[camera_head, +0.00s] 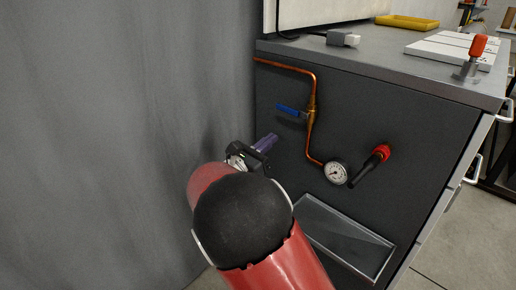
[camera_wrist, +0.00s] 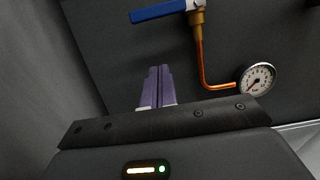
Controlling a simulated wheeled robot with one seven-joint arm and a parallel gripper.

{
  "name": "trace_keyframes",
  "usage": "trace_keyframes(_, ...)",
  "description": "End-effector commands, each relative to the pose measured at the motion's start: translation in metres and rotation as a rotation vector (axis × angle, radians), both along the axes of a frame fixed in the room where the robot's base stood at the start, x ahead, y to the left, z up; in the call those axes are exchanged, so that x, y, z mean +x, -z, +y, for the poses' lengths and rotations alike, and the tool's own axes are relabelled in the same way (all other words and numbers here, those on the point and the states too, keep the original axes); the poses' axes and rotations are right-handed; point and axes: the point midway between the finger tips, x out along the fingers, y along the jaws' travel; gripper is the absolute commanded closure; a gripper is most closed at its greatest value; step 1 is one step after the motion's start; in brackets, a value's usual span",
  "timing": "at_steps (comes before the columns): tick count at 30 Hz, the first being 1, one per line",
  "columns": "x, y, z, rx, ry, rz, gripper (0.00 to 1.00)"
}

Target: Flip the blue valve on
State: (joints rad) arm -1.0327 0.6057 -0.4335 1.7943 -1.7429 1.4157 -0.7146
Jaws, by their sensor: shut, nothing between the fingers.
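The blue valve handle (camera_head: 290,110) sits on a brass valve body (camera_head: 311,113) in a copper pipe on the dark side panel of a bench. The handle points left, roughly across the pipe. In the wrist view the blue handle (camera_wrist: 160,11) is at the top, left of the brass body (camera_wrist: 197,17). My gripper (camera_head: 271,138) is below and left of the handle, apart from it. In the wrist view its purple fingers (camera_wrist: 159,70) are together and empty, below the handle.
A round gauge (camera_head: 336,173) ends the copper pipe (camera_head: 312,146). A red-and-black knob (camera_head: 381,152) sticks out to its right. An open metal tray (camera_head: 345,238) is below. A grey wall (camera_head: 120,130) stands close on the left. The bench top (camera_head: 390,66) is above.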

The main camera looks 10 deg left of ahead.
Motion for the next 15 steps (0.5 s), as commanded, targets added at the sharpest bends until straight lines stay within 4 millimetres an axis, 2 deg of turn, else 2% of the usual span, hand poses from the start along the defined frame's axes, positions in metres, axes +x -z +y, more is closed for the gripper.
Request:
trace_keyframes(5, 0.029, -0.01, -0.024, 0.0, 0.003, -0.001, 1.0)
trace_keyframes(9, 0.028, -0.033, -0.021, 0.002, -0.003, -0.001, 1.0)
trace_keyframes(15, 0.028, -0.047, -0.021, 0.0, -0.002, 0.0, 1.0)
